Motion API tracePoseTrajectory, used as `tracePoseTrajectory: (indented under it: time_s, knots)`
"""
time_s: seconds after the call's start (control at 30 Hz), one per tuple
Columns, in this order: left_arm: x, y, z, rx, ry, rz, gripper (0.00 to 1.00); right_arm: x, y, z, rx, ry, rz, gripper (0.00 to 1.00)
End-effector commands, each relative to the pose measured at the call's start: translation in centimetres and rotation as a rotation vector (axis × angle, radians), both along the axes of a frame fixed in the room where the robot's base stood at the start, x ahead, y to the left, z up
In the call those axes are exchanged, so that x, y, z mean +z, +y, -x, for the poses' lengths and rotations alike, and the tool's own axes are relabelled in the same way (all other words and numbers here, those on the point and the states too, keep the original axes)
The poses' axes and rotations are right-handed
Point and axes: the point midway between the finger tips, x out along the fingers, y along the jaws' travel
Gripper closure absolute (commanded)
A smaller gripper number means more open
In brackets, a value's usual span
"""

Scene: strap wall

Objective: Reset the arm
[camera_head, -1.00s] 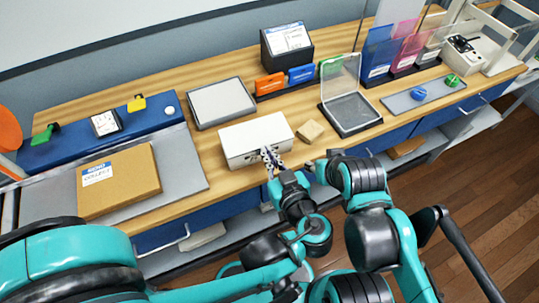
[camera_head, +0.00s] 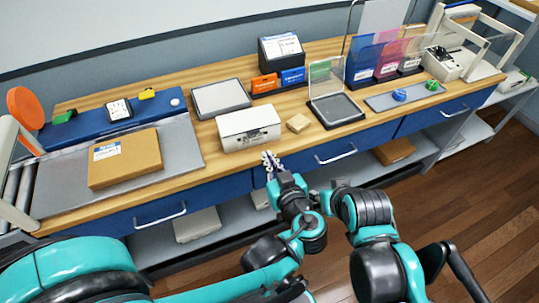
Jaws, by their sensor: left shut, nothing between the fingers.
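My left gripper (camera_head: 271,161) shows grey fingers. It is shut and empty, at the front edge of the wooden workbench (camera_head: 290,130), in front of the drawer fronts. It is just below the white box (camera_head: 249,128) in the picture and appears apart from it. The teal and black left arm (camera_head: 297,212) comes up from the lower left behind it. My right arm (camera_head: 372,225) is folded at the lower right; its gripper does not show.
A small tan block (camera_head: 298,123) lies right of the white box. A clear-lidded tray (camera_head: 336,108) stands open at right. Blue drawers (camera_head: 335,153) with handles run below the benchtop.

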Motion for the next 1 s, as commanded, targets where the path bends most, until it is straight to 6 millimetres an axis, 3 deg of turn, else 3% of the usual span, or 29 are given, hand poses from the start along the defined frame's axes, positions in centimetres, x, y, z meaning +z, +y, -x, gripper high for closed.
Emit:
tracePoseTrajectory:
  time_s: [0.2,0.3,0.37,0.5,0.6,0.7,0.83,1.0]
  knots:
    - [0.0,0.0,-0.1,0.000,0.001,-0.001,1.00,0.0,0.0,0.0,0.000,0.000,0.000,0.60]
    - [-0.2,1.1,-0.4,0.009,0.032,-0.012,1.00,0.0,0.0,0.0,0.000,0.000,0.000,0.60]
    - [-0.5,2.8,-0.6,0.024,0.087,-0.031,1.00,0.0,0.0,0.0,0.000,0.000,0.000,0.60]
    - [-2.2,9.6,-0.4,0.049,0.314,-0.079,1.00,0.0,0.0,0.0,0.000,0.000,0.000,0.60]
    - [-3.3,14.6,1.3,0.024,0.492,-0.078,1.00,0.0,0.0,0.0,0.000,0.000,0.000,0.60]
    - [-4.1,18.1,3.7,-0.032,0.623,-0.045,1.00,0.0,0.0,0.0,0.000,0.000,0.000,0.60]
    - [-4.4,20.6,6.8,-0.121,0.701,0.019,1.00,0.0,0.0,0.0,0.000,0.000,0.000,0.60]
    - [-3.9,21.7,9.1,-0.208,0.700,0.076,1.00,0.0,0.0,0.0,0.000,0.000,0.000,0.60]
